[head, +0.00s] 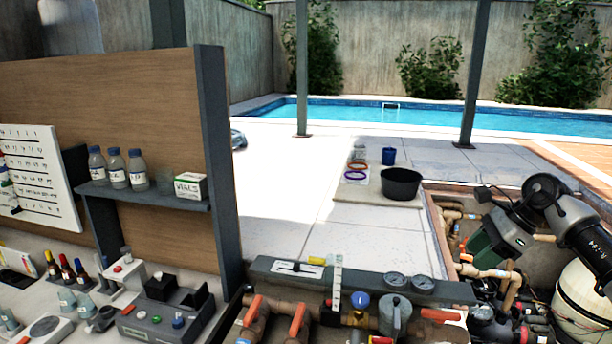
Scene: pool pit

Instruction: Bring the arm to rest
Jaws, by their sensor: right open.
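My right arm comes in from the right edge and bends at a dark round joint over the equipment pit. My right gripper (492,236), dark grey and green, hangs in front of that joint, above the pipes. It is open, and I see nothing held in it. Its fingertips are hard to make out against the pit. My left gripper is not in view.
The pit (437,222) holds copper pipes and a cream tank (583,293). A black bowl (401,184) and a blue cup (388,156) stand on the paving behind. A valve manifold (345,318) lies in front; a wooden panel (120,115) with shelf bottles stands left.

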